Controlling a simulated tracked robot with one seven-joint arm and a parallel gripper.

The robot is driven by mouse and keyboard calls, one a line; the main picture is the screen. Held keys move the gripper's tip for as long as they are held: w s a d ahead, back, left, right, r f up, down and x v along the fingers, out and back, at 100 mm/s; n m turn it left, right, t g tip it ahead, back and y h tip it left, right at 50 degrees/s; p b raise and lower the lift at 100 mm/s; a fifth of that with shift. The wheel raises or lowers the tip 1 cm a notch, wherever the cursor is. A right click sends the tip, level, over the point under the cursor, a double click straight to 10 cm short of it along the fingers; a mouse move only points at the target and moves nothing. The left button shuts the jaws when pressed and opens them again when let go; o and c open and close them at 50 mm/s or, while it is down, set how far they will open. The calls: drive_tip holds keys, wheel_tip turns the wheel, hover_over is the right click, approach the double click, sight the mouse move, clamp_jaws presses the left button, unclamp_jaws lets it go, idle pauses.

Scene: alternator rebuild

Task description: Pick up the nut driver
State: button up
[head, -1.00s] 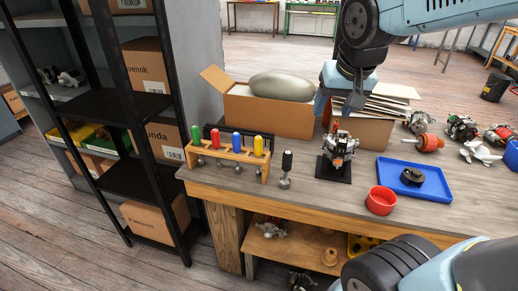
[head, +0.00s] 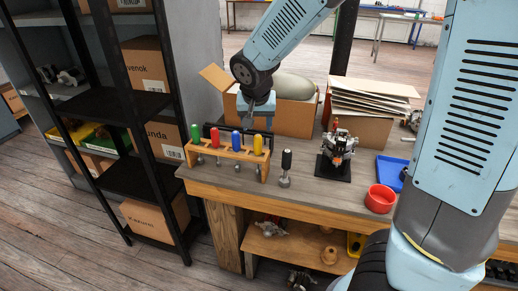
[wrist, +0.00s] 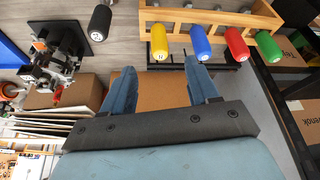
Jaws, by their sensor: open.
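A wooden rack (head: 222,151) on the bench holds drivers with green (head: 195,133), red (head: 214,134), blue (head: 236,140) and yellow (head: 258,145) handles. A black-handled tool (head: 286,160) stands upright on the bench to the right of the rack. I cannot tell which of these is the nut driver. My gripper (head: 256,118) is behind and above the rack. In the wrist view my gripper (wrist: 162,70) is open and empty, with the yellow handle (wrist: 159,42) just beyond the gap and the black handle (wrist: 100,22) to the left.
An alternator assembly (head: 338,150) stands on a black plate to the right. Beside it are a red bowl (head: 380,198) and a blue tray (head: 391,169). Open cardboard boxes (head: 297,118) stand behind. A dark shelf unit (head: 130,180) is at the left.

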sight(258, 143)
drive_tip(key=x, duration=0.7)
drive_tip(key=shift+w+f, duration=0.1)
drive_tip(key=shift+f, duration=0.15)
drive_tip(key=shift+w+x, duration=0.2)
drive_tip(key=shift+x, duration=2.4)
drive_tip(key=shift+d+r, duration=0.1)
drive_tip(key=shift+c, duration=0.3)
drive_tip(key=c, duration=1)
drive_tip(key=shift+c, duration=0.2)
drive_tip(key=shift+r, duration=0.1)
wheel_tip(258, 143, up, 18)
